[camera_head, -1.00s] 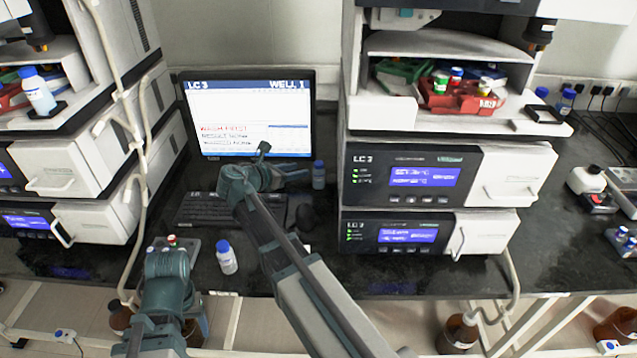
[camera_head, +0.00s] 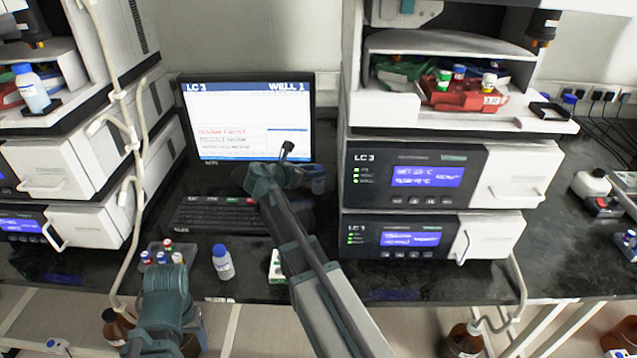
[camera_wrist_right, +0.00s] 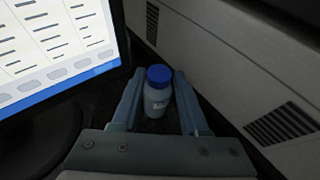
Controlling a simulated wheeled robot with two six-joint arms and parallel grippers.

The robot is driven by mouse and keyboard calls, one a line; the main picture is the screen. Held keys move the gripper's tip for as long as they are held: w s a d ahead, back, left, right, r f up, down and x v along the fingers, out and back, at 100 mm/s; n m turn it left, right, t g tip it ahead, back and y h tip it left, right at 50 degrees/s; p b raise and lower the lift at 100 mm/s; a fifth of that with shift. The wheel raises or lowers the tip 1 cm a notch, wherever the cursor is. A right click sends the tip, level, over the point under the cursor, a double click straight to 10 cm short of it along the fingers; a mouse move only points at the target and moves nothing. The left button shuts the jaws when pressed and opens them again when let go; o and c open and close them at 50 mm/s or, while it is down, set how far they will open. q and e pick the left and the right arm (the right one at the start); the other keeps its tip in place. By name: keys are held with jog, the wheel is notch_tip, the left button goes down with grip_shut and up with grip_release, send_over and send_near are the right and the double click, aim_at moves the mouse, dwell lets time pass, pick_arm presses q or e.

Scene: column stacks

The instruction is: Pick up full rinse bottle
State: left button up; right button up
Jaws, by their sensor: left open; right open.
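A white bottle with a blue cap (camera_wrist_right: 157,98) stands upright by the monitor. In the right wrist view it is between the two fingers of my right gripper (camera_wrist_right: 159,74), with dark gaps beside it. In the head view my right gripper (camera_head: 298,174) is in front of the monitor's lower right corner and hides most of that bottle. A similar blue-capped bottle (camera_head: 222,262) stands near the bench's front edge, and another (camera_head: 31,88) on the left instrument. My left gripper (camera_head: 165,290) is low at the front left, empty, its fingers mostly hidden. I cannot read any bottle's label.
The monitor (camera_head: 245,120) and keyboard (camera_head: 212,215) are left of my right gripper. The LC 3 instrument stack (camera_head: 385,220) stands close on its right. A small rack of vials (camera_head: 150,255) is beside my left arm.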

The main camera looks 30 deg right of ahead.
jog(key=b+x, duration=0.1)
jog(key=x, duration=0.3)
jog(key=shift+w+f+b, duration=0.15)
jog(key=shift+b, duration=0.15)
jog(key=shift+w+d+f, duration=0.1)
jog(key=shift+d, duration=0.4)
jog(key=shift+c, duration=0.3)
jog(key=c, duration=0.6)
notch_tip(320, 180, up, 7)
jog(key=p, duration=0.7)
jog(key=s+a, duration=0.3)
jog(key=a, duration=0.5)
jog(key=s+a, duration=0.2)
jog(key=a, duration=0.7)
jog(key=shift+s, duration=0.4)
